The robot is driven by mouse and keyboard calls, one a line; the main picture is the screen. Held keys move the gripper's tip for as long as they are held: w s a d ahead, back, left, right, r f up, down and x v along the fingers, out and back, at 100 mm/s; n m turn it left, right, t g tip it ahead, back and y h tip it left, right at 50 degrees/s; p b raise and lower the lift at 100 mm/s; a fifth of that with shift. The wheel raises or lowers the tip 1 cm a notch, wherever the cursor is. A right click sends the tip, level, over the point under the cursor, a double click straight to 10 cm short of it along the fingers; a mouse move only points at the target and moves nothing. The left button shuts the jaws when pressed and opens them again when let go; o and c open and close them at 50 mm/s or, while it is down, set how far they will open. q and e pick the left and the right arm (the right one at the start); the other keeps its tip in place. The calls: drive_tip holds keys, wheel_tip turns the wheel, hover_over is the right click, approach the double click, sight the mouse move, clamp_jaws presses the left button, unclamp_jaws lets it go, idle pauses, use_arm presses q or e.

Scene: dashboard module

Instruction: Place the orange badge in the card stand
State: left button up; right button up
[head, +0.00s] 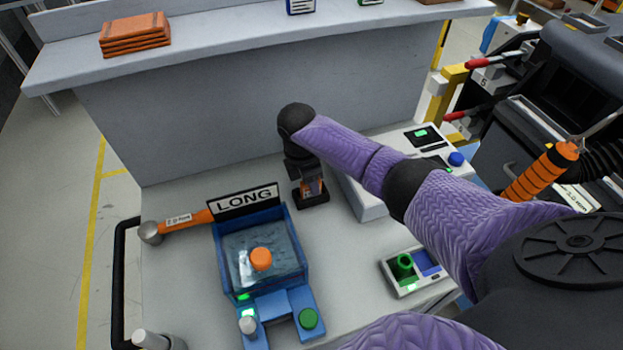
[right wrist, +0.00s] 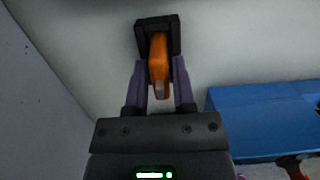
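The orange badge (head: 311,187) stands upright in the black card stand (head: 312,199), under my right gripper (head: 307,177) in the head view. In the right wrist view the badge (right wrist: 158,62) shows nearly edge-on, with its far end in the stand (right wrist: 142,38). The two purple fingers of the right gripper (right wrist: 160,85) are on either side of the badge, with what look like narrow gaps to it, so the gripper looks slightly open around it. How deep the badge sits is hidden. My left gripper is in neither view.
A blue bin marked LONG (head: 219,262) is left of the stand, with an orange-handled hammer (head: 190,219) beside it. A grey console (head: 365,200) stands close on the right. A small button box (head: 407,291) is at the front right. A raised shelf (head: 220,50) runs behind.

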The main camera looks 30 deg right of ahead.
drive_tip(key=shift+o, duration=1.2)
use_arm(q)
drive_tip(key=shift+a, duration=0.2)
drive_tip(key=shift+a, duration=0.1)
use_arm(e)
drive_tip(key=shift+r, duration=0.3)
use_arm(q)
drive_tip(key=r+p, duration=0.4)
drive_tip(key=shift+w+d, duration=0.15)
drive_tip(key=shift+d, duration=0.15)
use_arm(e)
wheel_tip(320, 180, up, 12)
drive_tip(key=a, duration=0.1)
drive_tip(key=shift+w+a+f, duration=0.2)
drive_tip(key=shift+w+a, duration=0.05)
drive_tip(key=shift+a, duration=0.15)
